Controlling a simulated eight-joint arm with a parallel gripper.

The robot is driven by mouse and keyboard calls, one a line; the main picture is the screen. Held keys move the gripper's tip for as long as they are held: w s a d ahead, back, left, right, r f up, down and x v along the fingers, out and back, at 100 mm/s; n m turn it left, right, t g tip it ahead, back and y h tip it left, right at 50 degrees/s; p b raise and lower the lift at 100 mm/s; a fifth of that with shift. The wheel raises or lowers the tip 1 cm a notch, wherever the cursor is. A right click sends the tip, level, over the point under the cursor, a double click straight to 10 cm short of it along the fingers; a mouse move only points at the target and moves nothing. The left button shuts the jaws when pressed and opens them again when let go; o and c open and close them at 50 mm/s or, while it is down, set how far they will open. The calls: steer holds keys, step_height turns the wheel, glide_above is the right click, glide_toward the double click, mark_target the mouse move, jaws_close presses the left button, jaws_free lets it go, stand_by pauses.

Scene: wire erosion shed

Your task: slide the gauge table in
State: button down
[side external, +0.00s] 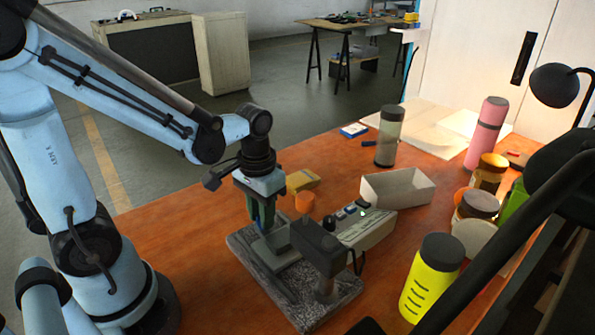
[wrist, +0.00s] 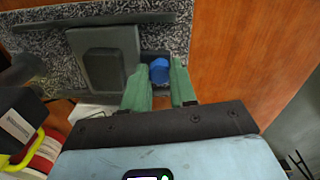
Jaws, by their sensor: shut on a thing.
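The gauge stand has a speckled granite base (side external: 335,305) on the wooden table; the base also shows in the wrist view (wrist: 50,42). A grey gauge table (side external: 281,255) lies on the base, beside the post and dark gauge head. In the wrist view the grey gauge table (wrist: 105,62) sits left of my fingers. My gripper (side external: 258,222) points down at the far end of the gauge table. Its green fingers, also in the wrist view (wrist: 160,72), are shut on a blue knob (wrist: 159,73). The fingers hide part of the knob in the side view.
The dark gauge head (side external: 318,245) overhangs the base close to my gripper. A grey box with buttons (side external: 368,232) and an open tray (side external: 398,188) stand behind it. A yellow bottle (side external: 431,277) stands right. The table's left side is fairly clear.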

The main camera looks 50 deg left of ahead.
mark_target(268, 232)
steer(key=shift+d, duration=0.95)
steer(key=c, duration=0.9)
jaws_free()
steer(key=shift+r, duration=0.1)
step_height(268, 232, up, 12)
steer(key=shift+c, duration=0.2)
